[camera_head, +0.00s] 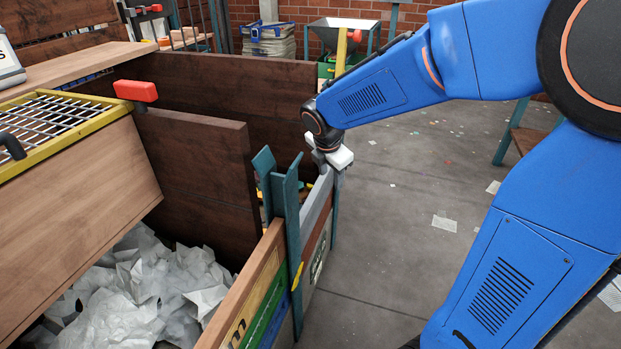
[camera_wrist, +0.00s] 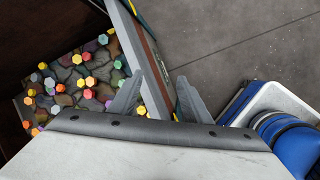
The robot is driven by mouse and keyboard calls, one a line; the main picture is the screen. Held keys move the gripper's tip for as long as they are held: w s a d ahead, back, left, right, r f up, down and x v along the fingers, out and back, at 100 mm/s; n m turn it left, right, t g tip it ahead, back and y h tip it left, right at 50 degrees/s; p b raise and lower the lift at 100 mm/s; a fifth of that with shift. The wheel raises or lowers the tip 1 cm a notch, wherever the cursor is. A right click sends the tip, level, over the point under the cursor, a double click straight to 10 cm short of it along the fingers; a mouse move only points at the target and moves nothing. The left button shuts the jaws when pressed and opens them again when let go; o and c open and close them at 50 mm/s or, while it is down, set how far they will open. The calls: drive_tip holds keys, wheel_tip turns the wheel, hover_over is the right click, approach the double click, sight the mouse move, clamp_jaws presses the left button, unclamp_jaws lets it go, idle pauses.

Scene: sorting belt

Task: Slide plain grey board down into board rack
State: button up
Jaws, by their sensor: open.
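The plain grey board (camera_head: 316,207) stands on edge at the top of the right-hand bin wall, between teal uprights (camera_head: 286,205) that I take to be the board rack. A brown lettered board (camera_head: 319,255) is below it. My gripper (camera_head: 328,163) is at the grey board's far end, by the far upright, its fingers mostly hidden in the head view. In the wrist view my open gripper (camera_wrist: 159,80) has one finger on each side of the grey board's top edge (camera_wrist: 148,88). I cannot tell whether either finger touches it. The board's lower edge is hard to make out.
Left of the wall is a bin with crumpled white paper (camera_head: 150,290) and dark wooden dividers (camera_head: 200,160). Several coloured hexagonal pieces (camera_wrist: 85,82) lie in the far bin. A red-handled part (camera_head: 136,91) sticks up. The grey floor (camera_head: 400,220) on the right is mostly clear.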

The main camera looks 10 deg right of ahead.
sight(317, 202)
drive_tip(key=w+a+f+n, duration=0.1)
drive_tip(key=w+f+n, duration=0.1)
drive_tip(key=w+a+f+n, duration=0.1)
drive_tip(key=w+n, duration=0.1)
drive_tip(key=w+a+f+n, duration=0.2)
drive_tip(key=w, duration=0.1)
drive_tip(key=shift+f, duration=0.35)
drive_tip(key=x, duration=1.7)
drive_tip(key=shift+d, duration=0.2)
clamp_jaws()
drive_tip(key=c, duration=0.9)
unclamp_jaws()
clamp_jaws()
